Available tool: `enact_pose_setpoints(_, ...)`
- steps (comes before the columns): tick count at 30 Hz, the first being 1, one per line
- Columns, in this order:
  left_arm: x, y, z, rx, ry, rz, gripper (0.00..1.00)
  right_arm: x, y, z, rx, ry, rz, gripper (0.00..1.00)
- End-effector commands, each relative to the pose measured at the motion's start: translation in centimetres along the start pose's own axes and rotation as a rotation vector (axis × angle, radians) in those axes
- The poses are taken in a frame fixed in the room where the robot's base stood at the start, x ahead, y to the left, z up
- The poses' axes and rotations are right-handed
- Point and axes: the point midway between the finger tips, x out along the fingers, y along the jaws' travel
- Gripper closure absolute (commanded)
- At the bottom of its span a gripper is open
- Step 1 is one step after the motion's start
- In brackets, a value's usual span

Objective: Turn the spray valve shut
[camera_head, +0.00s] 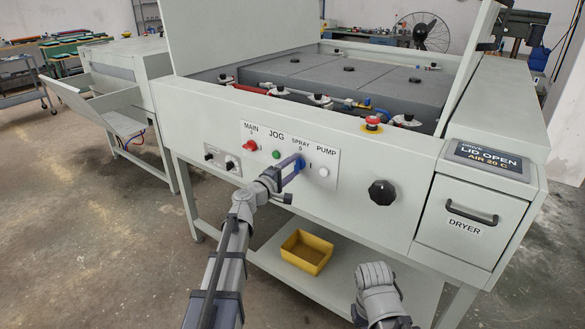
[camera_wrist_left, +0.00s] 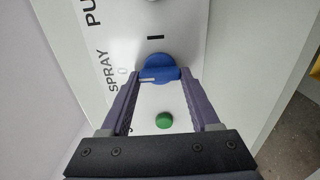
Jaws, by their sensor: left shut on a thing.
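The spray valve is a blue knob (camera_head: 299,164) on the white control panel, under the word SPRAY, with a 0 above it and an I to its right. It also shows in the left wrist view (camera_wrist_left: 160,66), where its white mark points left, towards the side of the 0. My left gripper (camera_head: 296,168) is at the knob. In the left wrist view its two purple fingers (camera_wrist_left: 160,77) are closed against either side of the knob. My right arm shows at the lower right of the head view, but its fingers are not visible.
A red MAIN knob (camera_head: 249,146) and a green JOG button (camera_head: 276,154) lie left of the valve, a white PUMP button (camera_head: 321,172) right. A black knob (camera_head: 382,192) and red stop button (camera_head: 373,124) are further right. A yellow bin (camera_head: 306,251) sits on the lower shelf.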

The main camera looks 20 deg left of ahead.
Motion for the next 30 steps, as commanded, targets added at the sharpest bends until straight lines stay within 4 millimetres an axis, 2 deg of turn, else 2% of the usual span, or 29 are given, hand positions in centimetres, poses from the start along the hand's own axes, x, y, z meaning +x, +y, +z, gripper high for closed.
enact_pose_setpoints(4, -0.1, 0.0, 0.0, -0.002, 0.000, 0.000, 0.93, 0.0, 0.0, 0.0, 0.000, 0.000, 0.000, 1.00)
enact_pose_setpoints(5, -0.1, 0.0, 0.0, -0.002, 0.000, 0.000, 0.35, 0.0, 0.0, 0.0, 0.000, 0.000, 0.000, 1.00)
enact_pose_setpoints(12, 0.0, 0.0, 0.0, -0.001, 0.000, 0.000, 0.08, 0.0, 0.0, 0.0, 0.000, 0.000, 0.000, 1.00)
enact_pose_setpoints(23, -0.4, 0.0, 0.0, 0.000, 0.001, 0.000, 0.07, 0.0, 0.0, 0.0, 0.000, 0.000, 0.000, 1.00)
enact_pose_setpoints(30, -3.2, 0.0, 0.1, 0.000, 0.002, 0.000, 0.07, 0.0, 0.0, 0.0, 0.000, 0.000, 0.000, 1.00)
